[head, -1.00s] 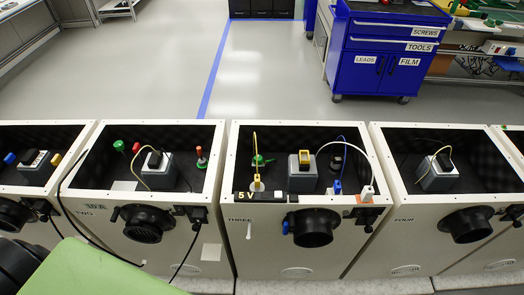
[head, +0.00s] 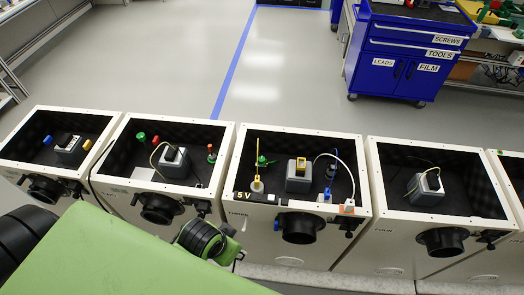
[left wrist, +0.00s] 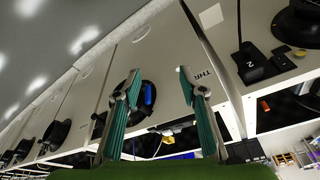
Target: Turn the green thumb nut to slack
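A green piece with a small upright stem (head: 262,160) sits inside the open-topped box marked THREE (head: 240,210), beside a yellow lead. A round green knob (head: 141,137) is in the box to its left; I cannot tell which green piece is the thumb nut. My left arm crosses the lower left of the head view, its dark wrist joint in front of the boxes; its fingers are not clear there. In the left wrist view my left gripper (left wrist: 159,75) is open and empty, its fingers apart in front of a box front lettered THR. My right gripper is not in view.
Box THREE also holds a grey block with a yellow top (head: 299,175) and a blue and a white lead. A black round port (head: 299,228) juts from its front. Open-topped boxes stand on both sides. A blue tool cabinet (head: 405,55) stands behind on clear floor.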

